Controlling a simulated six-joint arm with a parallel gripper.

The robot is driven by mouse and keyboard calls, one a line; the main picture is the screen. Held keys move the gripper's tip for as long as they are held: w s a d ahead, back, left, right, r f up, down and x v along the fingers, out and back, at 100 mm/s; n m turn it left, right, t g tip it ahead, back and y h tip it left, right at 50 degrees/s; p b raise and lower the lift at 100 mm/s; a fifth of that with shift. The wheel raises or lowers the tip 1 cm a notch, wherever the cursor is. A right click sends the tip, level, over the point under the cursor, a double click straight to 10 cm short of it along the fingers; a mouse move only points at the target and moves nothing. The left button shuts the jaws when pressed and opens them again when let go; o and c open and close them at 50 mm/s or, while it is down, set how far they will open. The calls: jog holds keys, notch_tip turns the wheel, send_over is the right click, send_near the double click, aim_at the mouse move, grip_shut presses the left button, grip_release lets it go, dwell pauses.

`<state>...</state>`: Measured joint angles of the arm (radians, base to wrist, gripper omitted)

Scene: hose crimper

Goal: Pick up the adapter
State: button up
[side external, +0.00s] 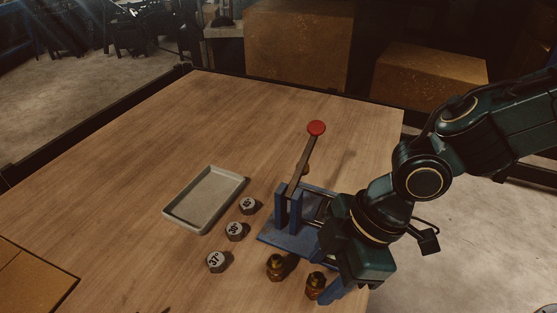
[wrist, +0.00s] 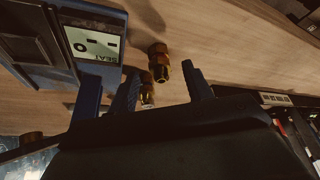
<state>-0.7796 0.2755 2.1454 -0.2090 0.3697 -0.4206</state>
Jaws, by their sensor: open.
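Two brass fittings stand near the front edge of the table, one at left (side external: 276,266) and one at right (side external: 316,287); which of them is the adapter I cannot tell. In the wrist view one brass fitting (wrist: 159,62) shows in the gap between my fingertips, apart from both. Another (wrist: 147,93) is partly hidden beside my left finger. My gripper (wrist: 162,69) is open and empty. In the side view my gripper is low beside the right-hand fitting, its fingers partly hidden by the wrist.
Several numbered hex pieces (side external: 235,231) and a grey tray (side external: 171,211) lie to the left.

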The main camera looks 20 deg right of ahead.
aim_at(315, 281)
jog(key=shift+x, duration=1.7)
jog(key=shift+c, duration=0.2)
grip_shut()
